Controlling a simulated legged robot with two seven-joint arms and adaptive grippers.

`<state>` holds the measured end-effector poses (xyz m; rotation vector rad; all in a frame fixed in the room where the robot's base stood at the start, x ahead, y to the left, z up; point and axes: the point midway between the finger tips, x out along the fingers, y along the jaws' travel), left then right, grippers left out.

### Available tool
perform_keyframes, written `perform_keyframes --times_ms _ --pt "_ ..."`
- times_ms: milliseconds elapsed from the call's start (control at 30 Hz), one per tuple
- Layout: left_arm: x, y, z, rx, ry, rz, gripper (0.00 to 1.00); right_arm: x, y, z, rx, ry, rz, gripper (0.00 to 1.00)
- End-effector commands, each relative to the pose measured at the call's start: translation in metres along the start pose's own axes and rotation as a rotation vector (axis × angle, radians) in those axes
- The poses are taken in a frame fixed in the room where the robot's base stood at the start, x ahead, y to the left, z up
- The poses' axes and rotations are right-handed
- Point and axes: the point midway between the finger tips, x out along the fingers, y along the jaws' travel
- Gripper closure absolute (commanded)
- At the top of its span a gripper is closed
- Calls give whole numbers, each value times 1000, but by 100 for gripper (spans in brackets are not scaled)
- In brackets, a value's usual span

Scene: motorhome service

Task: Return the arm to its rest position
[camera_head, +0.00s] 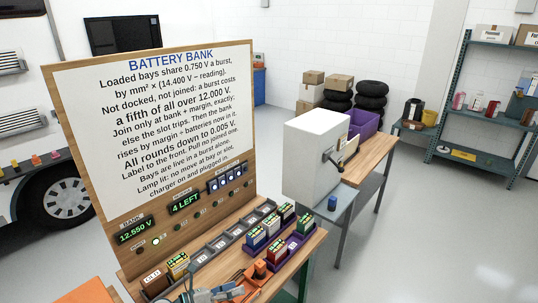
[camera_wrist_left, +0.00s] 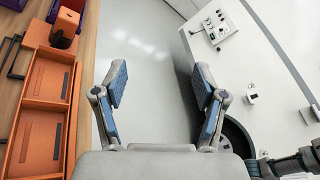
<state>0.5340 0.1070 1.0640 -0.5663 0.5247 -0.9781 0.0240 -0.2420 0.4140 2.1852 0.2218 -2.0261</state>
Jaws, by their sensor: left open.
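My left gripper (camera_head: 208,294) is at the bottom edge of the head view, in front of the wooden bench (camera_head: 312,246). Only its upper part shows there. In the left wrist view the same gripper (camera_wrist_left: 160,86) is open, its two blue-padded fingers wide apart. Nothing is between the fingers; bare grey floor shows beyond them. An orange tray (camera_wrist_left: 45,78) on the bench lies to the left of the fingers, apart from them. My right gripper is not in view.
A battery bank board (camera_head: 150,130) stands on the bench, its displays reading 12.550 V and 4 LEFT. Several labelled batteries (camera_head: 277,249) sit in bays. A grey box (camera_head: 312,160) stands on a table behind. The wrist view shows a white panel (camera_wrist_left: 240,50) at right. Open floor lies right.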

Motion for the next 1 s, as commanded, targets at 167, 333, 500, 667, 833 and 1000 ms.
perform_keyframes --times_ms 167,333,500,667,833,1000 --pt "-2 -32 16 -642 -554 -141 29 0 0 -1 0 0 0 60" --pt "-63 28 -32 -1339 -1022 1 29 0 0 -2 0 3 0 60" --pt "-121 66 -146 -1886 -1319 306 29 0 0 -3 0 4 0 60" --pt "-153 60 -227 -2168 -1441 555 29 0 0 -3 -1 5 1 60" --pt "-177 38 -290 -2365 -1506 780 29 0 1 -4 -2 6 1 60" --pt "-197 9 -339 -2511 -1540 994 29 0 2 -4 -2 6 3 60"
